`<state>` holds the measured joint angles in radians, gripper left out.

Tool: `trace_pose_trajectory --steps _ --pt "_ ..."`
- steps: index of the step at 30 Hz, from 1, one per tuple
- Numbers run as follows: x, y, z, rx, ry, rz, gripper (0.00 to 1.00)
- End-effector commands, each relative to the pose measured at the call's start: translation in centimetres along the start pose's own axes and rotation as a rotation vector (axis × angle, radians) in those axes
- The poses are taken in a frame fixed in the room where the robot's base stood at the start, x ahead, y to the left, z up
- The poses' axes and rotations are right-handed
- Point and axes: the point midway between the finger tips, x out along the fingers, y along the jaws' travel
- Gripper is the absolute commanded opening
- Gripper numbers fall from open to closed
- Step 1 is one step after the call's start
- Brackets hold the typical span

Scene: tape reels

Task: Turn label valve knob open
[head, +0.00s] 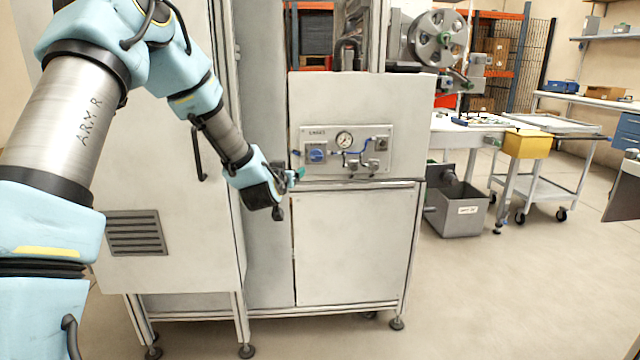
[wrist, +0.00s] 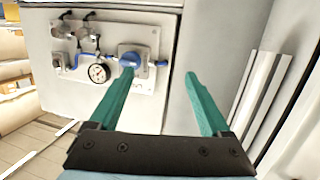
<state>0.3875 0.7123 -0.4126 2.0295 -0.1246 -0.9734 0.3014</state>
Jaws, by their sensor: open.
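The valve knob (head: 317,154) is blue and sits at the left of a light panel (head: 318,171) on the front of the grey machine. The same knob (wrist: 131,57) shows in the wrist view, beyond the tip of the left finger, which overlaps its lower edge. My gripper (head: 296,175) is just left of the panel and slightly lower than the knob. In the wrist view my gripper (wrist: 160,74) is open and empty, its teal fingers wide apart. The knob is not between the fingers, and contact cannot be told.
A round gauge (head: 344,139), a blue tube (head: 376,140) and small fittings share the panel. A ledge (head: 370,184) runs below it. A tall cabinet (head: 160,200) stands left of my gripper. A worktable (head: 480,124) and grey bin (head: 458,212) are right; open floor lies in front.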

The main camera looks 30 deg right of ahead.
Motion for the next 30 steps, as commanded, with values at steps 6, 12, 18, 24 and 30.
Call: trace_pose_trajectory --steps 6,12,18,24,30 --pt "3.7 7.5 3.1 -0.090 0.378 -0.076 0.81" --pt "3.2 9.4 4.6 -0.144 0.550 -0.193 0.81" --pt "3.3 9.3 4.3 -0.156 0.594 -0.233 0.81" --pt "5.8 8.4 2.5 -0.156 0.595 -0.233 0.81" --pt "8.8 7.5 0.5 -0.156 0.593 -0.231 0.81"
